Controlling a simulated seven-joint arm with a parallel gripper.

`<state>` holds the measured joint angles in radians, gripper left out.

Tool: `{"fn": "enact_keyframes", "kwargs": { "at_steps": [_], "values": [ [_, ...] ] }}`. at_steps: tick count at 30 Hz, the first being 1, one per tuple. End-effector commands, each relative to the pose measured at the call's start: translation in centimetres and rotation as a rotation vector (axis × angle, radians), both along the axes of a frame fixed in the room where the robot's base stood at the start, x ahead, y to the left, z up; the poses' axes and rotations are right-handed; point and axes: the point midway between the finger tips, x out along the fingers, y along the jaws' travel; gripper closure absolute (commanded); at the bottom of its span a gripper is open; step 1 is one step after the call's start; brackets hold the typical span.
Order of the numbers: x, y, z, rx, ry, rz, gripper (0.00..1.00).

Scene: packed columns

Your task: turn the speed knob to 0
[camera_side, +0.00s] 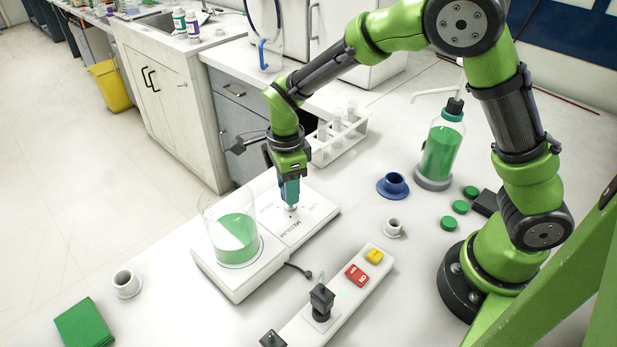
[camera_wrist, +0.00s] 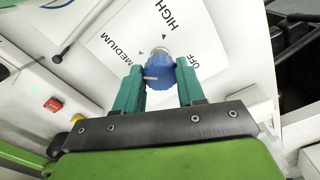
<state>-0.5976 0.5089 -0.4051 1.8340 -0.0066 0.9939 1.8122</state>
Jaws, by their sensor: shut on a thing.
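The blue speed knob (camera_wrist: 160,72) sits on the white control panel (camera_wrist: 105,75). HIGH, MEDIUM and OFF are printed around it; I see no 0. A pale line on the knob points to the left in the wrist view, roughly towards the MEDIUM side. My gripper (camera_wrist: 160,78) is shut on the knob, with one teal finger on each side. In the side view my gripper (camera_side: 290,200) points straight down on the panel of the white stirrer (camera_side: 243,283), and the fingers mostly hide the knob.
A beaker of green liquid (camera_side: 234,238) stands on the stirrer's plate, close to my gripper. A test-tube rack (camera_side: 339,138) is behind. A power strip (camera_side: 350,300) with red and yellow switches, a small white cup (camera_side: 394,227) and a green bottle (camera_side: 440,150) are to the right.

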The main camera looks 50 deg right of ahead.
Motion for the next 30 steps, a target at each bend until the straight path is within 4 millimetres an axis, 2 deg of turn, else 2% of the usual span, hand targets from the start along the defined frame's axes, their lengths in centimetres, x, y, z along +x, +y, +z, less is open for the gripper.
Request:
{"fn": "enact_keyframes", "kwargs": {
  "at_steps": [30],
  "values": [
    [-0.21, 0.01, 0.12, 0.001, -0.002, 0.918, 0.91]
  ]
}}
